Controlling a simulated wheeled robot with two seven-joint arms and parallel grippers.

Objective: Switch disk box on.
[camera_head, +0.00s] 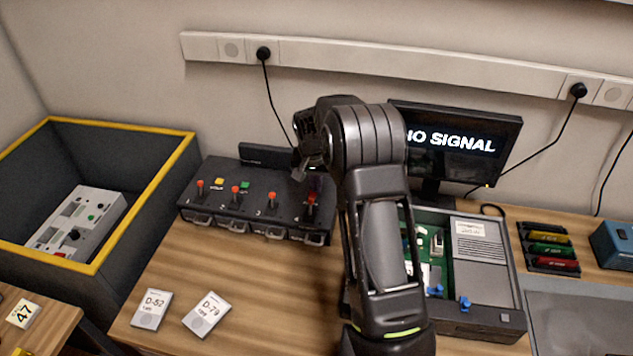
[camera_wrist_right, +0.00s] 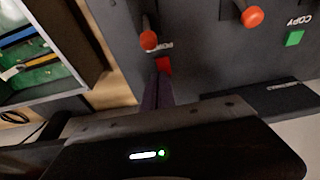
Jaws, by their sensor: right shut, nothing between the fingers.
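The disk box (camera_head: 255,206) is a black unit on the bench with numbered red-tipped levers, front handles, a yellow button and a green button (camera_head: 244,184). In the right wrist view, the green button (camera_wrist_right: 294,38) is marked COPY, and a red button (camera_wrist_right: 164,65) sits beside a partly hidden label that seems to read POWER. My right gripper (camera_head: 314,184) is shut and empty over the box's right end. In the wrist view its fingertips (camera_wrist_right: 160,84) overlap the red button's lower edge; I cannot tell whether they touch it. My left gripper is out of view.
A monitor (camera_head: 470,140) behind my arm reads NO SIGNAL, partly covered. An open case with a green board (camera_head: 435,255) stands to the right. Two cards, D-52 (camera_head: 152,308) and D-79 (camera_head: 207,315), lie in front. A yellow-rimmed bin (camera_head: 150,205) stands left.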

